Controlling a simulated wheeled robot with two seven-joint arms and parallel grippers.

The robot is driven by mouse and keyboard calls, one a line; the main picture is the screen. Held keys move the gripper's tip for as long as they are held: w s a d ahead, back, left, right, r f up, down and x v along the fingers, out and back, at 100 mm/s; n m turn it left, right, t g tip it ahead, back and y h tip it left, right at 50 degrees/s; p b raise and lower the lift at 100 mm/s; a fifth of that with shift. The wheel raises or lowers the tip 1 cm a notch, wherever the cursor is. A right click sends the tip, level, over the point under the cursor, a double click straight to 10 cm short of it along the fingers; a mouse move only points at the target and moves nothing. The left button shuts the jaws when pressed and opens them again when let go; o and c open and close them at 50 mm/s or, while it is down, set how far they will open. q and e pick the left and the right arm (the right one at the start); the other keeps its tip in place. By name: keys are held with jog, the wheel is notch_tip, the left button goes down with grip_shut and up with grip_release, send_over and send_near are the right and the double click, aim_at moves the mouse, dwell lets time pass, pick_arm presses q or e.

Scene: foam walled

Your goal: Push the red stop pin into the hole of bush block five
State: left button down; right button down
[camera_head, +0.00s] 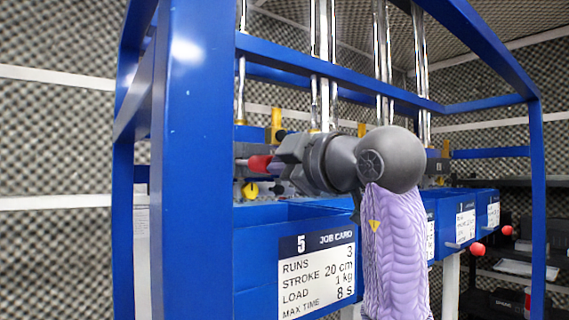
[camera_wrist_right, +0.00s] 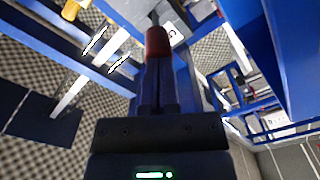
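The red stop pin (camera_head: 260,163) sits at the tip of my right gripper (camera_head: 277,164), close behind the blue front post in the head view. Its red grip is between the fingers and its thin grey shank points left. In the right wrist view the red grip (camera_wrist_right: 157,43) stands out beyond the closed fingers (camera_wrist_right: 158,88), with the shank beyond it. I cannot make out the hole of bush block five, and I cannot tell whether the shank is in it. The job card marked 5 (camera_head: 317,272) is on the tray front below. My left gripper is not in view.
A blue post (camera_head: 192,160) stands just left of the pin, with a blue crossbar (camera_head: 330,70) above. Chrome rods (camera_head: 322,60) rise behind my gripper. A yellow knob (camera_head: 250,190) is just below the pin. Other red pins (camera_head: 477,248) stick out further right.

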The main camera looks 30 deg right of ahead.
jog(key=shift+w+a+p, duration=0.2)
jog(key=shift+w+p, duration=0.95)
jog(key=shift+w, duration=1.25)
jog(key=s+b, duration=0.2)
jog(key=s, duration=0.1)
jog(key=b, duration=0.4)
send_near(264, 167)
jog(key=shift+s+d, duration=0.25)
jog(key=shift+d, duration=0.35)
